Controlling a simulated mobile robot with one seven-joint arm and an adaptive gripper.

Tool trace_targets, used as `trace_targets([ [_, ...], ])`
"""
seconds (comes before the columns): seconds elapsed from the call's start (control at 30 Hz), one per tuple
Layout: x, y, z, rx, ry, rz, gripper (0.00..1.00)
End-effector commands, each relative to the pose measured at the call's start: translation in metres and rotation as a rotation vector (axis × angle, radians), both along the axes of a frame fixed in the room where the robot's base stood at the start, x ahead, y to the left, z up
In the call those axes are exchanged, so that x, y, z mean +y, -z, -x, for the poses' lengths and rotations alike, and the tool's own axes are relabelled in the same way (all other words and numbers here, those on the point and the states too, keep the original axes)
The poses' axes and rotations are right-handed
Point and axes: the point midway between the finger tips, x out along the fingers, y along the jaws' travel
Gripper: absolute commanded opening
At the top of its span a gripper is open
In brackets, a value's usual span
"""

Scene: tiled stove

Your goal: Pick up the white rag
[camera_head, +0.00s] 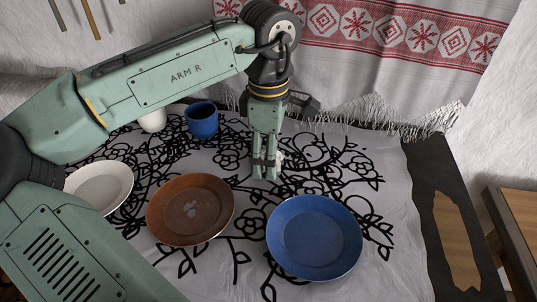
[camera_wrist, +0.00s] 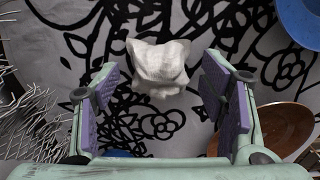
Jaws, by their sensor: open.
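The white rag (camera_wrist: 159,66) is a small crumpled bundle on the patterned cloth, seen in the wrist view between and just beyond my fingertips. In the head view only a bit of white (camera_head: 280,158) shows beside my fingers; the rest is hidden behind them. My gripper (camera_head: 265,172) points down over the cloth, behind the brown and blue plates. In the wrist view my gripper (camera_wrist: 160,88) is open, its purple pads apart on the left and right with nothing held between them.
A blue plate (camera_head: 315,238), a brown plate (camera_head: 190,210) and a white plate (camera_head: 102,186) stand nearer on the cloth (camera_head: 380,275). A blue cup (camera_head: 202,120) and a white cup (camera_head: 153,121) stand at the back left. A fringed red-and-white textile (camera_head: 400,85) hangs behind.

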Motion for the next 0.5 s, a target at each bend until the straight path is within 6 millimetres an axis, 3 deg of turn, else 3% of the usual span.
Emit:
trace_targets([
  [0.13, 0.0, 0.0, -0.0001, 0.0, 0.0, 0.0, 0.65],
  [0.5, 0.0, -0.0003, -0.0002, 0.0, 0.0, 0.0, 0.4],
])
